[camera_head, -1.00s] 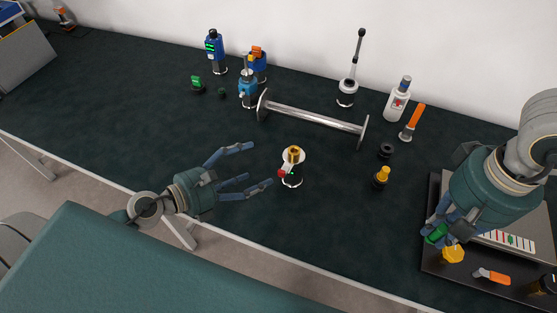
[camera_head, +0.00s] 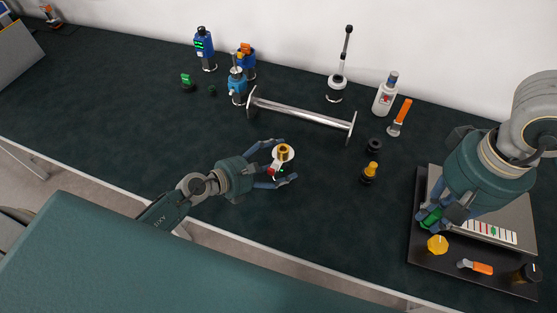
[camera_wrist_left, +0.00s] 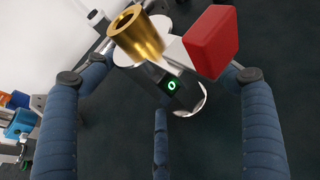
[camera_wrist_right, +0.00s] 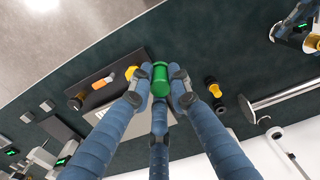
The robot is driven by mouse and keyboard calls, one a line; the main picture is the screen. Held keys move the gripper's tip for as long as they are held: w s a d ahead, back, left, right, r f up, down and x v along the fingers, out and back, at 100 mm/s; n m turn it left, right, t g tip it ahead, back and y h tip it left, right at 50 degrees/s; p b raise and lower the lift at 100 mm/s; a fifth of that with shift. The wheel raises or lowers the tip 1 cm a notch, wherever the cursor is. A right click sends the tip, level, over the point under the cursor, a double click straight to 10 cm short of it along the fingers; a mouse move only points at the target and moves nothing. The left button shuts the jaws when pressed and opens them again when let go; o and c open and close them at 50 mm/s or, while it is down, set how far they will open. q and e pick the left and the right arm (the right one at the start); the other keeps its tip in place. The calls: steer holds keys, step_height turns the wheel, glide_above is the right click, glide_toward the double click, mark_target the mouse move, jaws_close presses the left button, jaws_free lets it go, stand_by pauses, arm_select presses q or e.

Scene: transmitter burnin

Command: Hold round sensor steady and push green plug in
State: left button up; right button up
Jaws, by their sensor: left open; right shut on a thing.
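The round sensor (camera_head: 284,152) is white with a brass socket on top and a red block at its side. It stands upright on the table in the head view. My left gripper (camera_head: 285,162) is open, with its fingers spread on either side of the sensor. In the left wrist view the sensor's brass socket (camera_wrist_left: 139,35) and red block (camera_wrist_left: 211,42) lie between the open fingers. My right gripper (camera_head: 432,218) is shut on the green plug, which shows between its fingertips in the right wrist view (camera_wrist_right: 160,78). The plug is held over the dark tray at the right.
The dark tray (camera_head: 422,248) holds a yellow knob (camera_head: 437,244) and an orange-handled tool (camera_head: 475,267). A yellow-topped black plug (camera_head: 369,172) and black ring (camera_head: 374,146) stand right of the sensor. A metal bar (camera_head: 302,117) lies behind it. The table's left front is clear.

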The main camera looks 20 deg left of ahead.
arm_select(q)
steer(key=shift+w+d+f, duration=0.1)
steer(key=shift+w+d, duration=0.05)
steer(key=shift+w, duration=0.05)
arm_select(e)
steer(key=shift+w, duration=0.1)
arm_select(q)
steer(key=c, duration=1.2)
stand_by(0.4)
arm_select(e)
steer(key=w+a+f+m, duration=0.1)
steer(key=w+a, duration=0.4)
steer(key=a, duration=0.6)
steer(key=w+a+f+m, duration=0.1)
steer(key=w+a, duration=0.4)
steer(key=a, duration=0.6)
steer(key=w+a+f+m, duration=0.1)
steer(key=w+a+m, duration=0.2)
steer(key=a, duration=0.8)
steer(key=shift+w+a, duration=0.2)
steer(key=shift+w, duration=0.95)
steer(key=shift+f, duration=0.2)
steer(key=shift+f, duration=2.2)
arm_select(q)
steer(key=shift+s, duration=0.1)
